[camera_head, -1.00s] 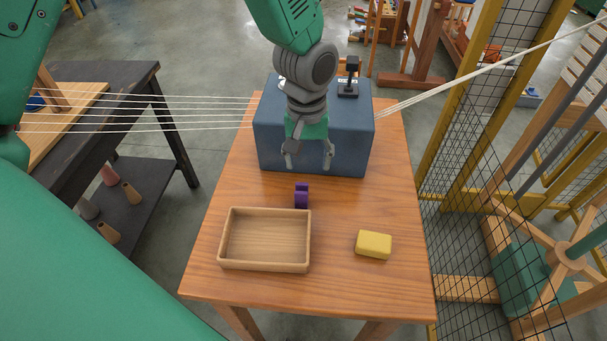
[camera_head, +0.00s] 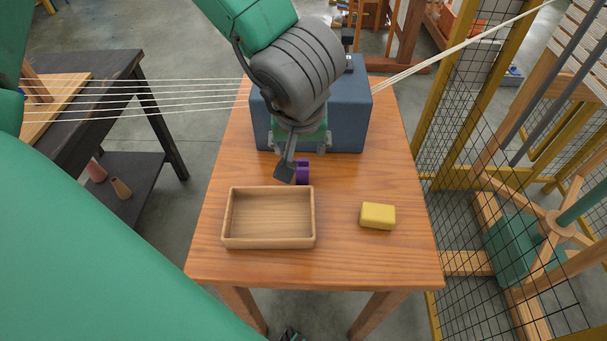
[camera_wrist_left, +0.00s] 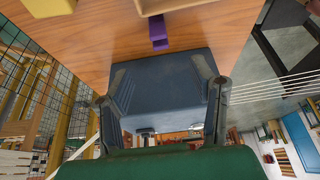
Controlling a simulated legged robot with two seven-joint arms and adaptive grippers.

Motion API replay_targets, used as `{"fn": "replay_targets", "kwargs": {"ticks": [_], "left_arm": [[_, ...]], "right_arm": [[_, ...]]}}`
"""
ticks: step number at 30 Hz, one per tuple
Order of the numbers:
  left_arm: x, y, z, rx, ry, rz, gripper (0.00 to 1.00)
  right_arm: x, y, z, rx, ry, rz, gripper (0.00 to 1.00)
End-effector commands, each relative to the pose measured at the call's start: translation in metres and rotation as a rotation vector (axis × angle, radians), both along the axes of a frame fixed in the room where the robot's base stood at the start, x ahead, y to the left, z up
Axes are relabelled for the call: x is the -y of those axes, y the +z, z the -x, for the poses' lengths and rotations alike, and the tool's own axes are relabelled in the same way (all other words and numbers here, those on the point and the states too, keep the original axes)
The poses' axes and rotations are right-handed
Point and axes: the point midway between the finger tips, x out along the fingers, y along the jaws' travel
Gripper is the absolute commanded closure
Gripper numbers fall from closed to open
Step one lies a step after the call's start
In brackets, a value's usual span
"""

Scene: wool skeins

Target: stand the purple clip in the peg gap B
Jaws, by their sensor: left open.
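The purple clip (camera_head: 304,172) stands on the wooden table, just behind the tray and in front of the blue block. It also shows in the left wrist view (camera_wrist_left: 158,33), beyond the fingertips. My left gripper (camera_head: 300,149) is above the table at the block's front face, close to the clip. I cannot make out a peg gap marked B.
A shallow wooden tray (camera_head: 268,243) and a yellow block (camera_head: 377,216) lie on the table (camera_head: 345,262). The blue block (camera_head: 352,112) stands at the back. White strands (camera_head: 190,100) run left to a dark side table (camera_head: 120,75). A mesh fence (camera_head: 465,150) is on the right.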

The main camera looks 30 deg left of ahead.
Motion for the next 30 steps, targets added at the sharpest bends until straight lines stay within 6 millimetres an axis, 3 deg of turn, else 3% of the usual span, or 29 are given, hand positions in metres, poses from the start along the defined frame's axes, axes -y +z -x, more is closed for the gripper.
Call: {"fn": "replay_targets", "kwargs": {"ticks": [9,17,25,30], "left_arm": [[-0.015,-0.060,-0.018,-0.003,0.004,0.003,0.50],[-0.019,-0.078,-0.026,0.001,0.001,0.003,0.50],[-0.024,-0.114,-0.041,-0.002,0.004,0.003,0.50],[-0.027,-0.123,-0.044,0.001,0.001,0.003,0.50]], "right_arm": [[0.000,-0.020,0.000,0.000,0.000,0.000,1.00],[0.000,-0.025,0.000,0.000,0.000,0.000,1.00],[0.000,-0.038,0.000,0.000,0.000,0.000,1.00],[0.000,-0.040,0.000,0.000,0.000,0.000,1.00]]}}
